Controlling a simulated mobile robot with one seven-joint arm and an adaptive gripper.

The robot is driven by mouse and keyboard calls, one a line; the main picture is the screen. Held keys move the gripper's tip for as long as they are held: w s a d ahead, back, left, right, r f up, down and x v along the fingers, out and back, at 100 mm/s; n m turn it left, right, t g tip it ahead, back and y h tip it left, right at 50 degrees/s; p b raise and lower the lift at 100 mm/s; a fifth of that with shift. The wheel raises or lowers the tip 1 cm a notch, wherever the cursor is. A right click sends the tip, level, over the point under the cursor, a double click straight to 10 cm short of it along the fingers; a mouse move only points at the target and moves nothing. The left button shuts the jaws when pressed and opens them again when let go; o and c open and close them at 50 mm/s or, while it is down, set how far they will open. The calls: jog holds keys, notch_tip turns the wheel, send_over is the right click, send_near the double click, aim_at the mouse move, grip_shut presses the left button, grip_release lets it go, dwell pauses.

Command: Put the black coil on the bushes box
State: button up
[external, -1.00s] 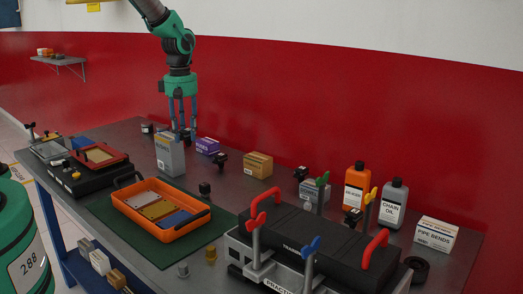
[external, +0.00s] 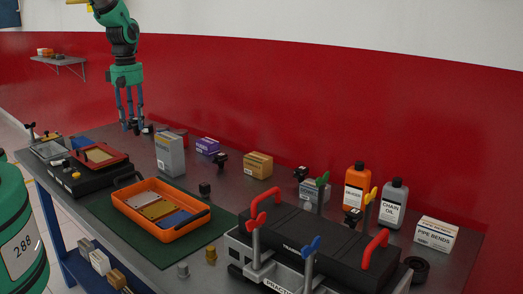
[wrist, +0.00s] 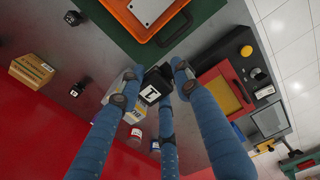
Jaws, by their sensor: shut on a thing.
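My gripper (external: 132,127) has three blue fingers and hangs over the far left part of the workbench. In the wrist view my gripper (wrist: 152,82) is closed around a black coil (wrist: 152,88) with a white label marked 1. In the external view the coil is small and dark between the fingertips.
An orange tray (external: 160,231) lies on a green mat (external: 110,213). A black case with a red-framed panel (external: 101,157) stands at left. Several small black parts stand about, one (external: 220,161) near the purple box. Two bottles (external: 357,188) and a black engine trainer (external: 315,240) fill the right.

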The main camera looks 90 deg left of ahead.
jog(key=shift+a, duration=0.1)
jog(key=w+a, duration=0.2)
jog(key=a, duration=0.2)
jog(key=w+a+f, duration=0.1)
jog(key=w+a, duration=0.2)
jog(key=a, duration=0.1)
jog(key=w+a, duration=0.2)
jog(key=a, duration=0.3)
jog(key=shift+w+f, duration=0.2)
jog(key=shift+w, duration=0.15)
jog(key=shift+w+a+f, duration=0.1)
jog(key=shift+w+a, duration=0.1)
jog(key=shift+a, duration=0.15)
jog(key=shift+f, duration=1.7)
jog(key=shift+f, duration=0.15)
jog(key=o, duration=1.3)
